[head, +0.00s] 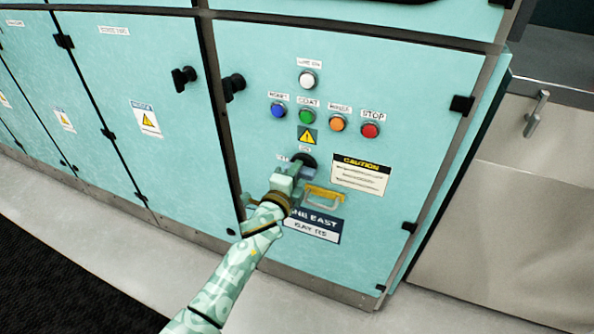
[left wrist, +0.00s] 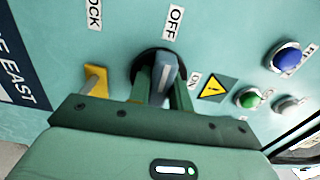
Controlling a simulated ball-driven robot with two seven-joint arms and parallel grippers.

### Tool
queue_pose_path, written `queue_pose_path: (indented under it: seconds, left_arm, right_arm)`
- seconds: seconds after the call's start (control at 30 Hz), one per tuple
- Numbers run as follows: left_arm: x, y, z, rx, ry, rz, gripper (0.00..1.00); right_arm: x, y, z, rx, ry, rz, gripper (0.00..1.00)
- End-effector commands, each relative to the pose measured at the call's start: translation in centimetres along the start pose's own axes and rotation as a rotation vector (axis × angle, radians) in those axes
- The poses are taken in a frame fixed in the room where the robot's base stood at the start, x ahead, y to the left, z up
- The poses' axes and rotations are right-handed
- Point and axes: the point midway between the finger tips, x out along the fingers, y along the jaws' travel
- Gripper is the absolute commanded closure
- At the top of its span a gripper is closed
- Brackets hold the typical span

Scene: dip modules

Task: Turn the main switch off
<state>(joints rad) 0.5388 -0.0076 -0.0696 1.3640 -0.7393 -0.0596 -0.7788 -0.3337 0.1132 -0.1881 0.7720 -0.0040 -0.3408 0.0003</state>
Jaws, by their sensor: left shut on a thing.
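The main switch has a black round base (head: 308,160) and a grey handle (left wrist: 164,72), on the pale teal cabinet door below the push buttons. My left gripper (left wrist: 160,90) is shut on the handle, with one green finger on each side of it. In the left wrist view, the handle's far end lies toward the OFF label (left wrist: 173,22). The LOCK label (left wrist: 94,14) is at upper left there. The gripper hides part of the switch in the head view, so its exact setting is hard to tell. My right gripper is not in view.
Blue (head: 278,110), green (head: 306,116), orange (head: 337,123) and red (head: 370,130) buttons sit above the switch. A yellow hasp (head: 324,196) juts out close below right of the gripper. A caution sign (head: 361,175) is at right. Floor (head: 400,318) in front is clear.

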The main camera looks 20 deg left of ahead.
Motion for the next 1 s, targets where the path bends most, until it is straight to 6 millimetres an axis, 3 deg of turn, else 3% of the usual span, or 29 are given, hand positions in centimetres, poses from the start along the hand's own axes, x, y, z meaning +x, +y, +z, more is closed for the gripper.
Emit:
queue_pose_path:
  seconds: [0.27, 0.3, 0.37, 0.77, 1.0]
  left_arm:
    - [0.0, 0.2, 0.1, -0.004, -0.001, 0.003, 1.0]
    - [0.0, 0.2, 0.1, -0.004, -0.001, 0.003, 0.74]
    - [0.0, 0.2, 0.1, -0.004, -0.001, 0.003, 0.58]
    - [-0.9, -0.1, 0.0, -0.002, 0.0, 0.0, 0.58]
    - [-6.5, -0.5, 0.0, -0.003, -0.001, -0.001, 0.58]
  right_arm:
    - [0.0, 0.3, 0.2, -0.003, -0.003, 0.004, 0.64]
    - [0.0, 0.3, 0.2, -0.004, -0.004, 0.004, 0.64]
    - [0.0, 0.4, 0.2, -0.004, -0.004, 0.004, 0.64]
    - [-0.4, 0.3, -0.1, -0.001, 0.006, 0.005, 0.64]
    - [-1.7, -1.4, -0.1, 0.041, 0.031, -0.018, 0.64]
